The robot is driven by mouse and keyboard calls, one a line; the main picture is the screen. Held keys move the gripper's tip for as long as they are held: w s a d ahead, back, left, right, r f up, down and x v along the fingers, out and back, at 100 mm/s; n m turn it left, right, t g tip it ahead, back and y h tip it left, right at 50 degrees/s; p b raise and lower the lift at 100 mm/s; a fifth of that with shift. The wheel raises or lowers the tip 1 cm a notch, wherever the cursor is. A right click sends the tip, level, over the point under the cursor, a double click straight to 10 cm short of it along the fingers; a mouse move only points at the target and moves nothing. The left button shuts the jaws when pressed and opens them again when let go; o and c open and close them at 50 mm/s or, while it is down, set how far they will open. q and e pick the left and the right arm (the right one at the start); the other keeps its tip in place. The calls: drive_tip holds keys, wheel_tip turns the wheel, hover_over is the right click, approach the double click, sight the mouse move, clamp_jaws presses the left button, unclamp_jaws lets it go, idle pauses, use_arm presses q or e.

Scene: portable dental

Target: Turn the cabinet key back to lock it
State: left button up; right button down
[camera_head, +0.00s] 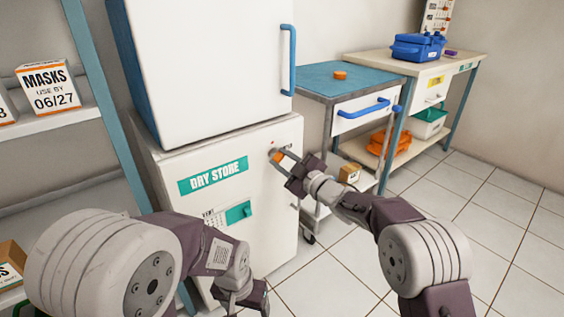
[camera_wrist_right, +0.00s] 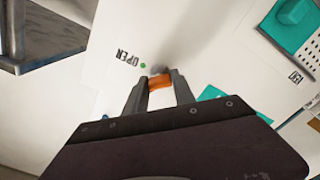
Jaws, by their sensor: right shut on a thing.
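The white cabinet (camera_head: 262,240) with the "DRY STORE" sign stands at the middle of the head view. A small orange key (camera_head: 277,157) sits in the lock near the top right of its front. My right gripper (camera_head: 281,160) is shut on the key, whose orange part shows between the fingertips in the wrist view (camera_wrist_right: 158,84). The grey lock (camera_wrist_right: 158,69) is just beyond the fingertips. An upside-down "OPEN" label (camera_wrist_right: 129,58) and a green dot are to its left there. My left gripper (camera_head: 242,297) hangs low at the bottom edge, away from the cabinet key; its jaws are unclear.
A white fridge-like unit (camera_head: 205,60) with a blue handle stands on the cabinet. A blue-topped cart (camera_head: 345,82) stands close on the right. A green holder (camera_head: 238,213) is on the cabinet front. Shelving (camera_head: 90,118) is at left. Tiled floor (camera_head: 500,225) at right is clear.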

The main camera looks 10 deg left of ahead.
drive_tip(key=n+b, duration=0.2)
drive_tip(key=n, duration=0.2)
drive_tip(key=shift+f+n, duration=0.15)
drive_tip(key=shift+n, duration=0.15)
drive_tip(key=shift+n+b, duration=1.25)
drive_tip(key=shift+n, duration=1.35)
drive_tip(key=c, duration=1)
unclamp_jaws()
drive_tip(key=shift+c, duration=0.2)
drive_tip(key=shift+s, duration=0.1)
